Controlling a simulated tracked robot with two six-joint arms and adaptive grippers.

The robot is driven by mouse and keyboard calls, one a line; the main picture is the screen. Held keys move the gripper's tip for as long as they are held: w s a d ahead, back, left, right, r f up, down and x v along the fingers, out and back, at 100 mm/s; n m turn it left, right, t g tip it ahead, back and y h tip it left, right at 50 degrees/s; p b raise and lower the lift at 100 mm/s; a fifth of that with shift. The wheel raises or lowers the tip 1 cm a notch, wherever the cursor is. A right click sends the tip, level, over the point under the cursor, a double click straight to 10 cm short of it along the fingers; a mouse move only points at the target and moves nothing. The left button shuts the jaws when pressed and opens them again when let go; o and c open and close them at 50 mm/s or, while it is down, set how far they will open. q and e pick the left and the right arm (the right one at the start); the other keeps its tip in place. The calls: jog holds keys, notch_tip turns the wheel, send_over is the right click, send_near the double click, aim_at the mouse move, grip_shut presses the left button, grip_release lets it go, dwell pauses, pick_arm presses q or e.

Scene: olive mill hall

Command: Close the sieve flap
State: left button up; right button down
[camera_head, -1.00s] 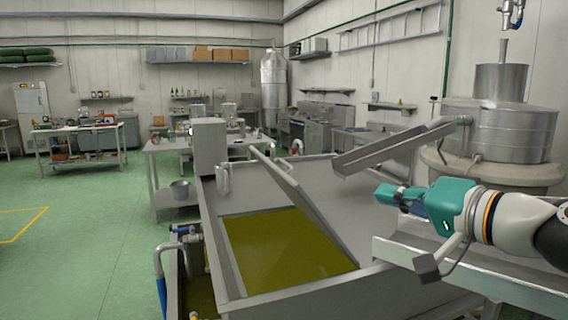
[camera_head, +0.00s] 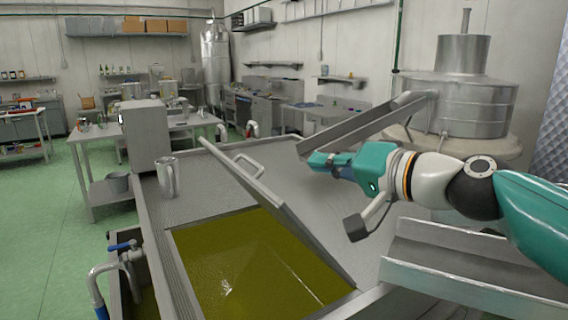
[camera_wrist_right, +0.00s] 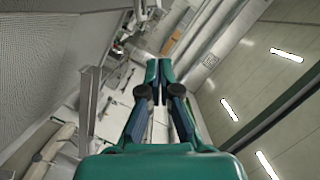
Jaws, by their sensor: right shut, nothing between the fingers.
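Olive-green liquid (camera_head: 245,265) shows in the opening. My right gripper (camera_head: 314,160), teal with blue fingers, is shut and empty. In the head view it appears right of the flap's handle, apart from it. The shut fingertips (camera_wrist_right: 158,70) also show in the right wrist view. My left gripper is not in view.
A metal chute (camera_head: 350,130) slopes down from the round steel mill (camera_head: 455,105) behind my right arm. Another metal trough (camera_head: 450,265) lies in front right. A metal jug (camera_head: 167,177) stands on the tank's left part. Blue-handled valve pipes (camera_head: 122,248) are at the tank's left side.

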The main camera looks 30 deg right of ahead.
aim_at(272, 197)
jog(key=w+a+f, duration=0.1)
jog(key=w, duration=0.2)
jog(key=w+a+f, duration=0.1)
jog(key=w+a, duration=0.1)
jog(key=w, duration=0.1)
jog(key=w+a+f+p, duration=0.1)
jog(key=w+a, duration=0.1)
jog(key=w, duration=0.1)
jog(key=shift+a, duration=0.1)
jog(key=shift+s+a+f, duration=0.15)
jog(key=shift+a+f, duration=0.2)
jog(key=shift+a, duration=0.05)
